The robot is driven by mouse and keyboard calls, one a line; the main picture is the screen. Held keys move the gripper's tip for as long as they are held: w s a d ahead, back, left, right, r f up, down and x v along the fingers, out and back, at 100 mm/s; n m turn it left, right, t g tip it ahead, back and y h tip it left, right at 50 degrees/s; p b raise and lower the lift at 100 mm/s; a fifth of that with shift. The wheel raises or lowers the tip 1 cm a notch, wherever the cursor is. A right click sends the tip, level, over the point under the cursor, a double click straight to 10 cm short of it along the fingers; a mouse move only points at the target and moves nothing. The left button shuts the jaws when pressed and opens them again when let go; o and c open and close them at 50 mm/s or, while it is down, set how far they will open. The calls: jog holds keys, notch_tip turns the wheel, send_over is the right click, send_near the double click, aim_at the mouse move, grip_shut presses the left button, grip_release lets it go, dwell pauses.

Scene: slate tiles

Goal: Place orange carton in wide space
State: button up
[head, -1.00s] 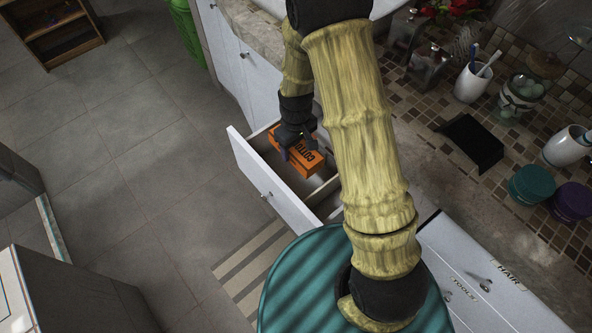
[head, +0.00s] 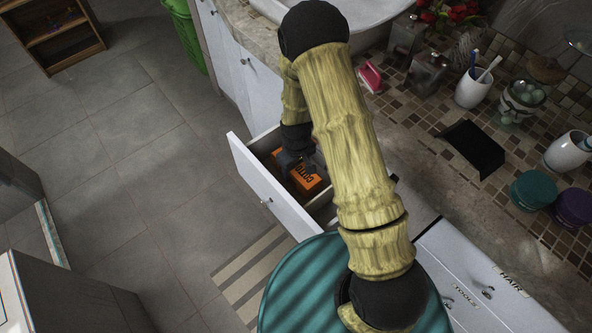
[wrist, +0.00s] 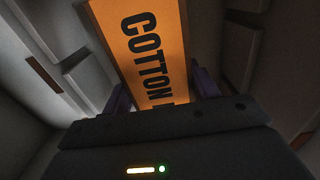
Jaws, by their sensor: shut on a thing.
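The orange carton (head: 308,183), marked with dark "COTTON" lettering, is inside the open white drawer (head: 262,190). My gripper (head: 293,163) is shut on it from above, and the gripper and arm cover part of it. In the wrist view the carton (wrist: 145,50) sits between the two dark fingers of my gripper (wrist: 163,92). Grey drawer walls and dividers surround it there. I cannot tell whether the carton touches the drawer floor.
The drawer has a divider and a nearer compartment partly hidden by my arm. The counter above holds a black tray (head: 473,148), a toothbrush cup (head: 474,88) and a teal jar (head: 533,189). A green bin (head: 186,35) stands beyond.

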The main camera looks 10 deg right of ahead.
jog(key=shift+f, duration=0.8)
jog(key=shift+f, duration=0.2)
jog(key=o, duration=1.1)
jog(key=shift+r, duration=0.1)
notch_tip(320, 180, up, 12)
jog(key=shift+r+p, duration=0.1)
jog(key=shift+p, duration=0.2)
